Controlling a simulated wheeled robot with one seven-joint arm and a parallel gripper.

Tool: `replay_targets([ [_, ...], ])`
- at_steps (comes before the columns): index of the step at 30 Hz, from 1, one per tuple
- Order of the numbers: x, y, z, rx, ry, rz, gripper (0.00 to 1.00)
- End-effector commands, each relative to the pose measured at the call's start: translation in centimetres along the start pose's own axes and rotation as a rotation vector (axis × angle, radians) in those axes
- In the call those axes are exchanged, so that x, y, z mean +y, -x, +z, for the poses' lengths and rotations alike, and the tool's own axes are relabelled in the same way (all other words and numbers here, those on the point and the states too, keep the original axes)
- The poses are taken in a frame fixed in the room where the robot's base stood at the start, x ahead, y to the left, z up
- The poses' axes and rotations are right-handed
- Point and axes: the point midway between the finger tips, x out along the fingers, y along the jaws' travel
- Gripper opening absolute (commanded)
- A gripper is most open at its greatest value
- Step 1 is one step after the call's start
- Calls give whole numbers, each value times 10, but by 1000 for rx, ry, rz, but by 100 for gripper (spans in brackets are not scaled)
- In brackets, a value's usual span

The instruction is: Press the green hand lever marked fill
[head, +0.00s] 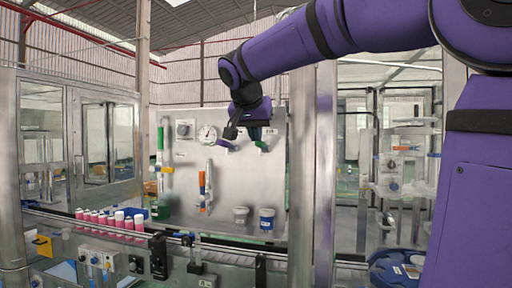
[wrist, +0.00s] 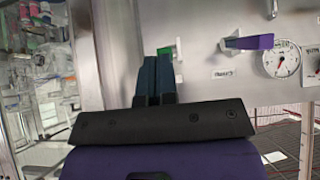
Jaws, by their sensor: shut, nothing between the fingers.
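The green hand lever (head: 262,146) sticks out from the upper right of the grey panel. In the wrist view only parts of the green lever (wrist: 165,50) show, behind and beside my fingertips. My gripper (head: 255,134) is in front of the panel, just above the lever in the head view. In the wrist view my gripper (wrist: 155,62) has its two dark blue fingers together, with nothing between them. Its tips overlap the lever there; I cannot tell whether they touch it. The fill marking is not readable.
A purple lever (head: 222,143) is close by on the left, also in the wrist view (wrist: 250,42). A round gauge (head: 207,134) is further left. Two tubs (head: 266,220) stand below the panel. Pink cans (head: 110,220) line the conveyor. A metal post (head: 326,170) stands right of the panel.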

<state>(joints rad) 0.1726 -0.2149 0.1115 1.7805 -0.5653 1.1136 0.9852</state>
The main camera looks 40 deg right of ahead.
Motion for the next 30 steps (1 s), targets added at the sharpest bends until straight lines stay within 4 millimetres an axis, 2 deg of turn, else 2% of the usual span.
replay_targets([
  [1,-1,12,0,3,0,-3,0],
  [6,-1,43,3,3,-1,-4,0],
  [12,0,64,4,2,-1,-3,0],
  [17,0,70,5,2,-1,-2,0],
  [30,0,69,5,2,-1,-2,0],
])
